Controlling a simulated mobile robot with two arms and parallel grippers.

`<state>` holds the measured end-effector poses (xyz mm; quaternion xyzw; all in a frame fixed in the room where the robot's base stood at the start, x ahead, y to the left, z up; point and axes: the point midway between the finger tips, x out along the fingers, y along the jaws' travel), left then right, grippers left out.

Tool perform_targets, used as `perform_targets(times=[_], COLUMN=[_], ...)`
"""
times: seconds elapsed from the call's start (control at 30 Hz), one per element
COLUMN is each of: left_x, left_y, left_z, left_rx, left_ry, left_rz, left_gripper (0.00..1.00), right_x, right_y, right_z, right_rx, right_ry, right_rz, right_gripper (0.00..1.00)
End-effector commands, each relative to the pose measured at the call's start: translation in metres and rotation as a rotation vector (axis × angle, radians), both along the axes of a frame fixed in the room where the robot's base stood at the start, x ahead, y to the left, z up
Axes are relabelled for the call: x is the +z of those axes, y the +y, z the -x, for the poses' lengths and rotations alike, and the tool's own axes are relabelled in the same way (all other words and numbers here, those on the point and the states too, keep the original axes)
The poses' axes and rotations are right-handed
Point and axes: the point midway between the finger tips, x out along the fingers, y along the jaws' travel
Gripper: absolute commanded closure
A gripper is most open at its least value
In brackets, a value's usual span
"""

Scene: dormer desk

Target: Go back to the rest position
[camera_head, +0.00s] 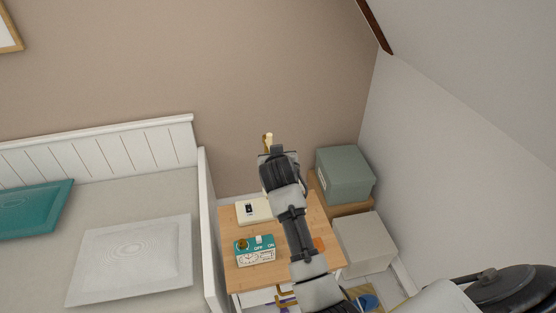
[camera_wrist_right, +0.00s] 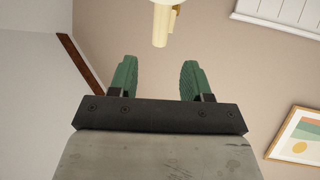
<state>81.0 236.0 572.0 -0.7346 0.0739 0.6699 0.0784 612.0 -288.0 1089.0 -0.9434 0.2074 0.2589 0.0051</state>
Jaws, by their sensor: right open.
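My right arm reaches up from the bottom centre in the head view, over the wooden desk (camera_head: 228,222). Its wrist hides the gripper fingers there. In the right wrist view my right gripper (camera_wrist_right: 157,75) is open, with two green-padded fingers apart and nothing between them. A cream and brass fixture (camera_head: 269,138) shows just above the wrist in the head view. It also shows beyond the fingers in the right wrist view (camera_wrist_right: 160,25), apart from them. My left gripper is not in view.
On the desk are a teal and white OFF/ON box (camera_head: 255,251) and a cream switch plate (camera_head: 254,210). A green box (camera_head: 345,175) and a grey box (camera_head: 364,243) stand right. A daybed (camera_head: 130,262) is left, and the sloped ceiling (camera_head: 480,70) is at upper right.

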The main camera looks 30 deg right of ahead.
Motion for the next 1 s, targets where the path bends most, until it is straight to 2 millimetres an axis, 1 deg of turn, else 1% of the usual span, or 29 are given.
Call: perform_targets(times=[0.43, 0.47, 0.53, 0.57, 0.67, 0.7, 0.77, 0.8, 0.9, 1.0], left_x=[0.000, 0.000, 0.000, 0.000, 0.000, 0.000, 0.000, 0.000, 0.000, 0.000], left_y=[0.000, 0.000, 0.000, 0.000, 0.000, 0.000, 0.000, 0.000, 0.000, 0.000], left_z=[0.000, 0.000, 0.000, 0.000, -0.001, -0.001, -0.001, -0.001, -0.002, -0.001], left_rx=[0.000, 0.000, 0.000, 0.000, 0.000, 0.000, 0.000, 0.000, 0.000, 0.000], left_ry=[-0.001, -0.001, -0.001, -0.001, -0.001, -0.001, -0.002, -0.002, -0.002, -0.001], left_rz=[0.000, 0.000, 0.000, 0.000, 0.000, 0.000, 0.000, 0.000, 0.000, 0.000], left_gripper=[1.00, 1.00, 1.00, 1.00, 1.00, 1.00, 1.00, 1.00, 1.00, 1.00], right_x=[-0.001, -0.003, -0.011, -0.017, -0.043, -0.055, -0.070, -0.079, -0.091, -0.098], right_y=[0.000, 0.000, 0.000, 0.000, 0.003, 0.006, 0.013, 0.018, 0.031, 0.042], right_z=[0.001, 0.003, 0.013, 0.021, 0.062, 0.085, 0.121, 0.145, 0.194, 0.232], right_rx=[0.000, 0.002, 0.008, 0.012, 0.044, 0.066, 0.107, 0.136, 0.206, 0.266], right_ry=[0.002, 0.007, 0.031, 0.047, 0.132, 0.178, 0.252, 0.301, 0.401, 0.479], right_rz=[0.000, -0.001, -0.002, -0.002, -0.010, -0.015, -0.025, -0.033, -0.054, -0.071], right_gripper=[0.52, 0.52, 0.52, 0.52, 0.52, 0.52, 0.52, 0.52, 0.52, 0.52])
